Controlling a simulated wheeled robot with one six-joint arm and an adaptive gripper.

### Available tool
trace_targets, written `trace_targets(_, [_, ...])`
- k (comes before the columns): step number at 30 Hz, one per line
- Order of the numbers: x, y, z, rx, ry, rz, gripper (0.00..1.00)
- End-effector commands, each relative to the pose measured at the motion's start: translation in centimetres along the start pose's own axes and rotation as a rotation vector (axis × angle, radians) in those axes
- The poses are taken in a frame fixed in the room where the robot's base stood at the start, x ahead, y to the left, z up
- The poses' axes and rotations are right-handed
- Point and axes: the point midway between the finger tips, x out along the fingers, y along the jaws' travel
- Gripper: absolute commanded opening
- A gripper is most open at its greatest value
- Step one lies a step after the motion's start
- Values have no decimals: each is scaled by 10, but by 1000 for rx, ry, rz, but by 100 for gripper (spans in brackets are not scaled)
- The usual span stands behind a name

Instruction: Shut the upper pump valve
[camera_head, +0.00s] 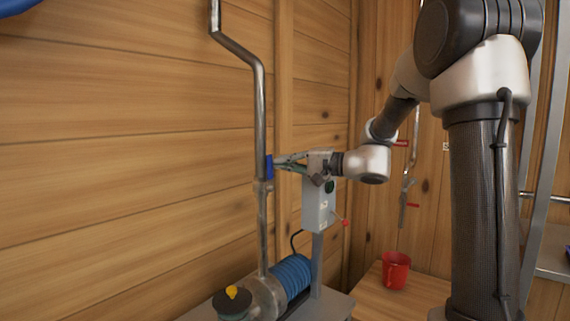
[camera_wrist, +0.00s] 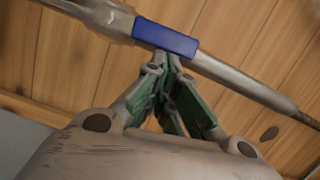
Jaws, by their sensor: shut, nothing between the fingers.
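The upper pump valve's blue handle (camera_head: 269,167) is on the upright metal pipe (camera_head: 262,120) above the pump. It lies along the pipe, as the wrist view also shows for the blue handle (camera_wrist: 165,39). My gripper (camera_head: 278,163) reaches in from the right, with its fingertips close to the handle. In the wrist view my gripper (camera_wrist: 166,62) is shut with its fingers together and nothing between them. The fingertips are just at the handle's lower edge; I cannot tell whether they touch it. The valve body is partly hidden.
A grey control box (camera_head: 318,207) with a red-tipped lever stands below my wrist. The blue pump motor (camera_head: 290,275) and a yellow knob (camera_head: 232,292) are at the bottom. A red mug (camera_head: 396,271) stands on a wooden surface. Plank walls (camera_head: 120,130) stand behind the pipe.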

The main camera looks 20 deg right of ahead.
Motion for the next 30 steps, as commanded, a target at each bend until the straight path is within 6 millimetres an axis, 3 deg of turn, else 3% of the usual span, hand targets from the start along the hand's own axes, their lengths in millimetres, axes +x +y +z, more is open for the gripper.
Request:
trace_targets(14, [3, -6, 10, -130, -2, 32, 0])
trace_targets(30, [12, -16, 47, -600, -2, 148, 0])
